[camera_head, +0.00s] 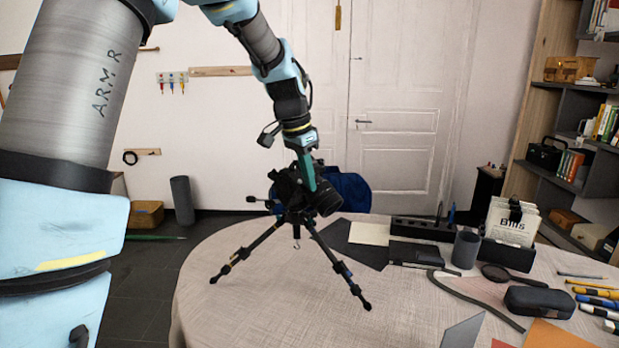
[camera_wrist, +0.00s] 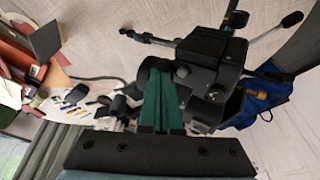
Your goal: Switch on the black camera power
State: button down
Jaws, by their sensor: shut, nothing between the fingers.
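The black camera (camera_head: 322,198) sits on top of a black tripod (camera_head: 338,264) on the round table. In the wrist view the camera body (camera_wrist: 209,78) is seen from above, with its dials close to my fingers. My gripper (camera_head: 306,178) points down at the camera's top from above. Its green fingers (camera_wrist: 162,98) are together with nothing between them. They overlap the camera's edge in the wrist view; I cannot tell whether they touch it. The power switch is too small or hidden to make out.
The tripod legs spread over the table (camera_head: 230,300). To the right are a dark organizer (camera_head: 423,229), a grey cup (camera_head: 466,250), a glasses case (camera_head: 539,302) and several pens. A blue bag (camera_head: 350,190) is behind the camera. The table's front middle is clear.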

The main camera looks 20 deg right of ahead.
jog(key=shift+a+m+g+y+p, duration=0.1)
jog(key=shift+m+g+y+p, duration=0.25)
jog(key=shift+m+p, duration=0.3)
jog(key=shift+s+a+m+y+p, duration=0.15)
jog(key=shift+m+y+p, duration=0.15)
jog(key=shift+m, duration=0.25)
jog(key=shift+s+a+f, duration=0.1)
jog(key=shift+s+a, duration=0.05)
jog(key=shift+a, duration=0.05)
dwell(1.5)
jog(key=shift+s+a+f+b, duration=0.2)
jog(key=shift+s+a+b, duration=0.15)
jog(key=shift+s+a, duration=0.1)
